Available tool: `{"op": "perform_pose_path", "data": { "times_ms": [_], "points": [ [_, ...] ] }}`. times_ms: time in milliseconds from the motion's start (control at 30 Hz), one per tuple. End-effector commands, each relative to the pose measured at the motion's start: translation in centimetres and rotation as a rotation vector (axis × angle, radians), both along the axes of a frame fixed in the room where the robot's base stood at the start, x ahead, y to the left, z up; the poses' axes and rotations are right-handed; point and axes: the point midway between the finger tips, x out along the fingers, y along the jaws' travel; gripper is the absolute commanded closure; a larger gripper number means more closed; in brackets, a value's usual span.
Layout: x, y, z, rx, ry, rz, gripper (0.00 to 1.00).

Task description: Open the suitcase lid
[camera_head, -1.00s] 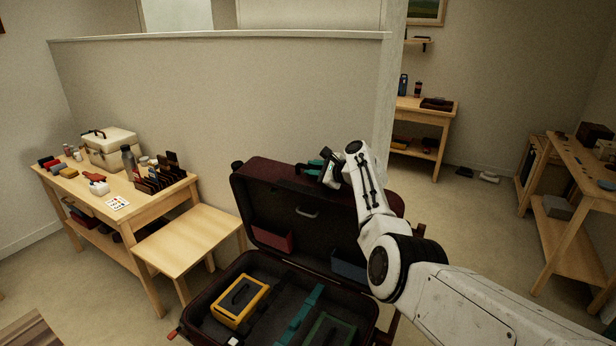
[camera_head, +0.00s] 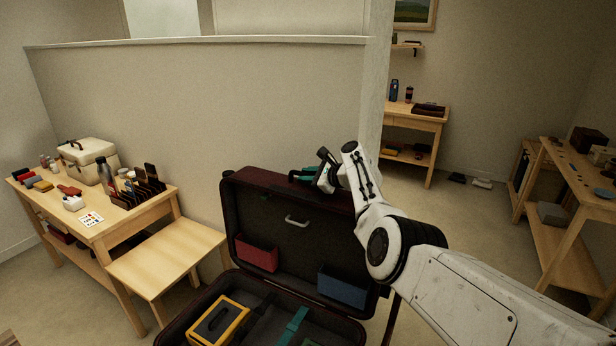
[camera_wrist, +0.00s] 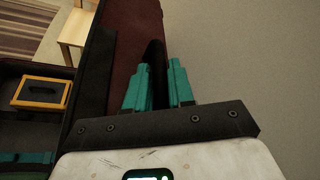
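The lid's dark inside faces the head camera. A yellow-framed case (camera_head: 219,322) and a teal strap (camera_head: 295,326) lie in the base. My gripper (camera_head: 303,174) is at the lid's top edge. In the wrist view, the teal fingers of my gripper (camera_wrist: 158,80) stand close on both sides of a dark arched part, apparently the suitcase handle (camera_wrist: 154,56). It fills the gap between them. The fingertips' contact is partly hidden.
A low wooden table (camera_head: 168,250) stands close to the left of the suitcase, beside a workbench (camera_head: 128,218) with small items. A half-height wall (camera_head: 200,110) stands behind. The floor at right is open up to another bench (camera_head: 560,235).

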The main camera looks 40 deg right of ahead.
Motion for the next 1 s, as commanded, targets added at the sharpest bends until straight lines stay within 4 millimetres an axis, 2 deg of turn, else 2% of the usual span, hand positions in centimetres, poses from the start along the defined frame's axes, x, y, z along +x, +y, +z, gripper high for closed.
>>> {"op": "perform_pose_path", "data": {
  "times_ms": [367,567,1000],
  "points": [
    [0.0,0.1,-0.2,0.001,0.003,0.001,0.73],
    [-0.7,0.1,0.3,0.001,0.001,0.003,0.73],
    [-5.4,-0.5,1.6,-0.002,0.002,-0.001,0.73]
  ]
}}
